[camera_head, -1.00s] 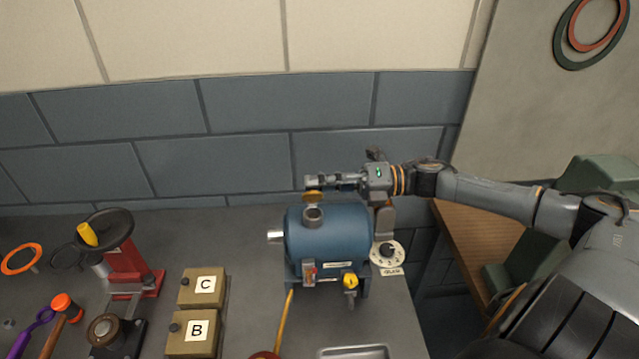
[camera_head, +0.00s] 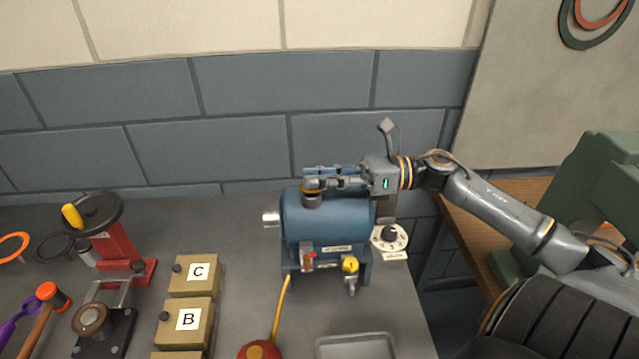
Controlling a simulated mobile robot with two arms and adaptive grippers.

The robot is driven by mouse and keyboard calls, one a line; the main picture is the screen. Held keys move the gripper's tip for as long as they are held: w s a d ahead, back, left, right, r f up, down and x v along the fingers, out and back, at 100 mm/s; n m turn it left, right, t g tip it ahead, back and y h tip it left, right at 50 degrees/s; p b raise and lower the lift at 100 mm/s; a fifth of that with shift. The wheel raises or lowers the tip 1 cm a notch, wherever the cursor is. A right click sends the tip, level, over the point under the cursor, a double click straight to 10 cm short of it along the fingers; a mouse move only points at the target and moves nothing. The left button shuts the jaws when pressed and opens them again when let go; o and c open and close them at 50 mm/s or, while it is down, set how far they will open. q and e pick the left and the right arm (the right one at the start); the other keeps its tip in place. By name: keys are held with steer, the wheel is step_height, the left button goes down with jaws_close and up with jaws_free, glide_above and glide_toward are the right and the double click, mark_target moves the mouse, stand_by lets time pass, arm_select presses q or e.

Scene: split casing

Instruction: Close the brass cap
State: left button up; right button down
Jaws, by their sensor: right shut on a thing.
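The blue casing (camera_head: 325,222) stands on the bench with a short grey neck (camera_head: 312,203) on its top left. The brass cap (camera_head: 311,190) sits over the mouth of this neck, mostly hidden by my fingers; whether it is fully seated I cannot tell. My right gripper (camera_head: 310,180) reaches in from the right above the casing, and its fingertips are shut on the brass cap. My left gripper is not in view.
A dial (camera_head: 390,236) stands right of the casing, and a yellow knob (camera_head: 350,265) is on its front. Boxes marked C (camera_head: 198,272) and B (camera_head: 188,319), a red stand (camera_head: 118,243) and tools lie left. A grey tray (camera_head: 356,340) lies in front.

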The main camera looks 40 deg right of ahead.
steer(key=shift+s+a+f+n+b, duration=0.1)
steer(key=shift+s+f+n+b, duration=0.15)
steer(key=shift+n+b, duration=0.65)
steer(key=c, duration=1.3)
jaws_free()
steer(key=shift+w, duration=0.1)
steer(key=shift+o, duration=0.2)
steer(key=v, duration=1.2)
